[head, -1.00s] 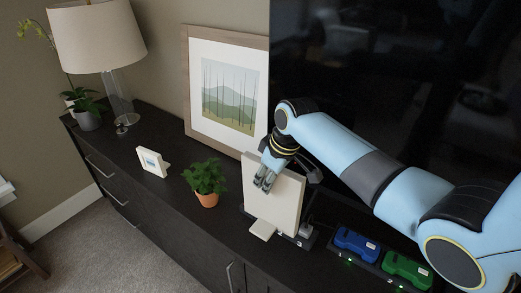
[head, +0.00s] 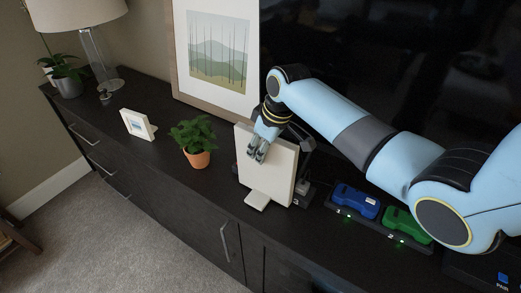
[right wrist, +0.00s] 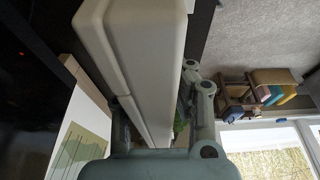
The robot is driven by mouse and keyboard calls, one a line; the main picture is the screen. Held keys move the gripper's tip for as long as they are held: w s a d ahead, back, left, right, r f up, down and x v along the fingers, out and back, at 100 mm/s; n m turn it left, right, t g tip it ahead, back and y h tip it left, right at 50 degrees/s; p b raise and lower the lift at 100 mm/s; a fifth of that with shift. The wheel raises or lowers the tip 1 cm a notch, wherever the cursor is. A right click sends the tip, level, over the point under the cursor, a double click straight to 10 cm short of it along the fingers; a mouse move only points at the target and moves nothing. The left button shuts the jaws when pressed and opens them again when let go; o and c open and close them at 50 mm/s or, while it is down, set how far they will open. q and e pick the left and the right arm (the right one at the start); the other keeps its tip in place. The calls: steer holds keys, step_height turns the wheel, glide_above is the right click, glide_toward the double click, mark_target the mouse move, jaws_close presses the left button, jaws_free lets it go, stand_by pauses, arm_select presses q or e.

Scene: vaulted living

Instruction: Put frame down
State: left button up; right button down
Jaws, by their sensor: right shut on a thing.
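The frame is a cream upright slab (head: 268,172) with a blank face towards me and a small stand foot low at its front. My right gripper (head: 259,149) is shut on its upper part. In the right wrist view the cream slab (right wrist: 135,65) passes between the fingers of the gripper (right wrist: 160,108). The frame is over the dark cabinet top, its lower edge at or close to the surface; I cannot tell whether it touches. Its far face is hidden. My left gripper is not in view.
A potted plant (head: 196,142) stands just left of the frame, and a small white picture frame (head: 137,124) farther left. A dark device (head: 303,192) is close behind on the right. Blue (head: 355,201) and green (head: 405,224) units sit on a dock. A large picture (head: 215,55) leans behind.

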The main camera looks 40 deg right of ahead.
stand_by(0.3)
steer(key=shift+f, duration=0.45)
steer(key=c, duration=1.1)
jaws_free()
steer(key=shift+f, duration=0.1)
steer(key=shift+c, duration=0.2)
steer(key=v, duration=1.2)
